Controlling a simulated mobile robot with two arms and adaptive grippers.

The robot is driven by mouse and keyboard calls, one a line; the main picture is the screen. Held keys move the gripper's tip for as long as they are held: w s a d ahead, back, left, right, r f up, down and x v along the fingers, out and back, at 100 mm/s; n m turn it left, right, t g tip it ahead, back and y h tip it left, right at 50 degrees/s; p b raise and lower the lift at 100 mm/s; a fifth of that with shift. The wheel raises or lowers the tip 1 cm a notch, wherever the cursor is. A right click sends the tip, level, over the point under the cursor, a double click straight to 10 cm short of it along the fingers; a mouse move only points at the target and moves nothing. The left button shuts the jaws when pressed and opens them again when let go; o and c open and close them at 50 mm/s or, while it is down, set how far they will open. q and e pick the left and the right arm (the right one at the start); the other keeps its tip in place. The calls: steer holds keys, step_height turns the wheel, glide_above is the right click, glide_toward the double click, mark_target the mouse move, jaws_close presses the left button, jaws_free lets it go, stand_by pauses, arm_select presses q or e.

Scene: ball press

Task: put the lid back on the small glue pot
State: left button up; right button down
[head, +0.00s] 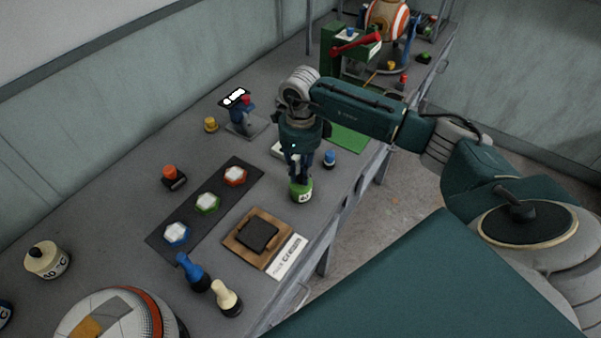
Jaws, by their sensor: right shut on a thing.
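The small glue pot (301,194) is green with a white label and stands near the table's front edge. My right gripper (299,178) points down directly above it, with its fingertips at the top of the pot. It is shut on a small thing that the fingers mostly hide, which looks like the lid. I cannot tell whether the lid touches the pot's rim or is just above it. My left gripper is out of view.
A blue-topped pot (329,158) stands close to the right of my gripper. A wooden block with a black pad (257,235) and a white card (288,257) lie in front. A dark strip (160,240) with coloured knobs lies left. A green press (342,62) stands behind.

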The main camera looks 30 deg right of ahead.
stand_by(0.3)
steer(key=c, duration=1)
jaws_free()
steer(key=shift+c, duration=0.2)
steer(key=shift+r, duration=0.15)
steer(key=shift+r+p, duration=2.1)
steer(key=shift+r, duration=1.25)
steer(key=shift+c, duration=0.3)
jaws_close()
